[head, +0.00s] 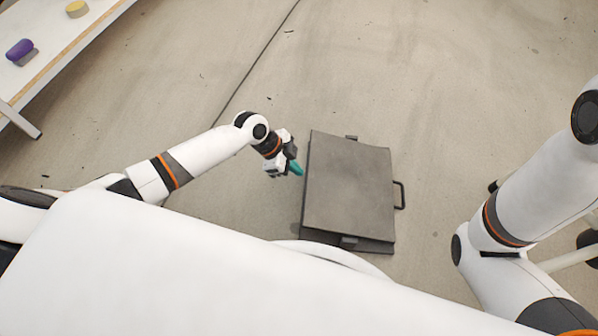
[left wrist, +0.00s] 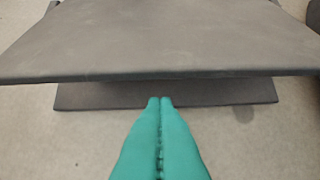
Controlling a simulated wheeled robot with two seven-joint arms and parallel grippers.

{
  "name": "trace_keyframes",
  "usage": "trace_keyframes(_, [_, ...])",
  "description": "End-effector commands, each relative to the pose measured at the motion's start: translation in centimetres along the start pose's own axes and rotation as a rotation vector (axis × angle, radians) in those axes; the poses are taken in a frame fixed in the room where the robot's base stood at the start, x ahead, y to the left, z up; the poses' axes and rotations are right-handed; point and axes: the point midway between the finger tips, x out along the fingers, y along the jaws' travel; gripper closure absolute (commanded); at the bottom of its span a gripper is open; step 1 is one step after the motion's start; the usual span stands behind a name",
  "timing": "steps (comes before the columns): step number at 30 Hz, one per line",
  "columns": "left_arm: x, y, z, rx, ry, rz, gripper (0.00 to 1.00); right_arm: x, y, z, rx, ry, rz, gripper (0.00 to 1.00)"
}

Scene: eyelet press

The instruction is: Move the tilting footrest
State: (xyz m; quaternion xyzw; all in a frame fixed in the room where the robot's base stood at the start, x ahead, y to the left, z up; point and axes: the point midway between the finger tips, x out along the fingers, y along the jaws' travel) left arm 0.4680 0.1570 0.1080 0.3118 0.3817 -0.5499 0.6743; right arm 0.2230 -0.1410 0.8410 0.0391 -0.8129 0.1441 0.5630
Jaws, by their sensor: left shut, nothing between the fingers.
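The tilting footrest (head: 349,187) is a dark grey board on a base plate, lying on the concrete floor in front of me. A black loop handle (head: 399,195) sticks out from its right side. My left gripper (head: 297,170) has teal fingers and is beside the footrest's left edge. In the left wrist view the teal fingers (left wrist: 159,102) are together with nothing between them, pointing at the footrest. There the tilting board (left wrist: 160,40) is above and the base plate (left wrist: 220,93) below, with a gap between. Whether the fingertips touch the base I cannot tell. My right gripper is not in view.
A pale table (head: 62,38) stands at the upper left, with a purple object (head: 19,49) and a yellow round object (head: 77,9) on it. The concrete floor (head: 430,70) beyond the footrest is clear.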

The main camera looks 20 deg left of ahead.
Motion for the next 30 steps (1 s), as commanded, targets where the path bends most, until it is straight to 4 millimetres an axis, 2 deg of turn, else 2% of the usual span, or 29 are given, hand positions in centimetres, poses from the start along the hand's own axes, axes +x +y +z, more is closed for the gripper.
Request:
trace_keyframes(3, [0.5,0.0,0.7,0.001,-0.001,0.0,1.0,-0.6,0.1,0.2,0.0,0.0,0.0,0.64])
trace_keyframes(15, [0.5,0.0,1.1,-0.001,0.0,0.0,1.0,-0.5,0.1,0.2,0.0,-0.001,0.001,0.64])
trace_keyframes(24, [2.6,0.0,5.4,0.001,-0.008,-0.001,1.0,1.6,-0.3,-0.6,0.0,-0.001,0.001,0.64])
trace_keyframes(30, [3.0,0.0,5.6,0.001,-0.006,0.001,1.0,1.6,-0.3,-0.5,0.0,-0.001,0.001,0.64])
